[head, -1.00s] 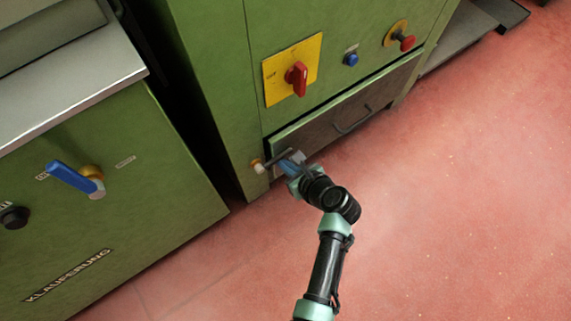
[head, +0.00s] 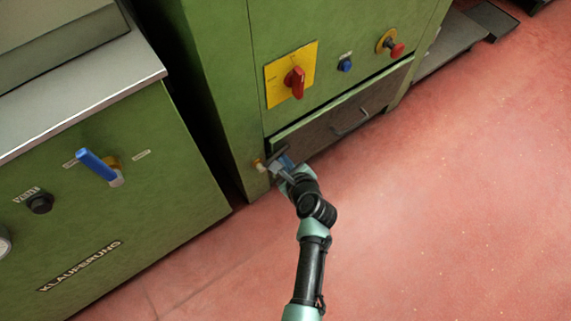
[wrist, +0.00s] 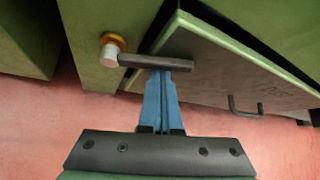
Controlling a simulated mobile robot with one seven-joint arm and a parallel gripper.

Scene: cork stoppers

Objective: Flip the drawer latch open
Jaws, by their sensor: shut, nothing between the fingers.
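The drawer (head: 325,126) has a dark front with a handle (head: 350,122) and sits low in the green cabinet. The latch is a dark bar (wrist: 160,62) on a pale pivot with an orange base (wrist: 112,45), left of the drawer. In the wrist view the bar lies about level and reaches right across the drawer's left edge. My gripper (wrist: 160,76) has blue fingers, shut and empty, with tips at the bar's lower side; whether they touch cannot be told. In the head view my gripper (head: 287,163) partly covers the latch.
Above the drawer are a red switch (head: 295,82) on a yellow plate, a blue button (head: 345,65) and a red knob (head: 396,49). A second green machine with a blue lever (head: 97,165) stands at left. The red floor (head: 440,220) is open at right.

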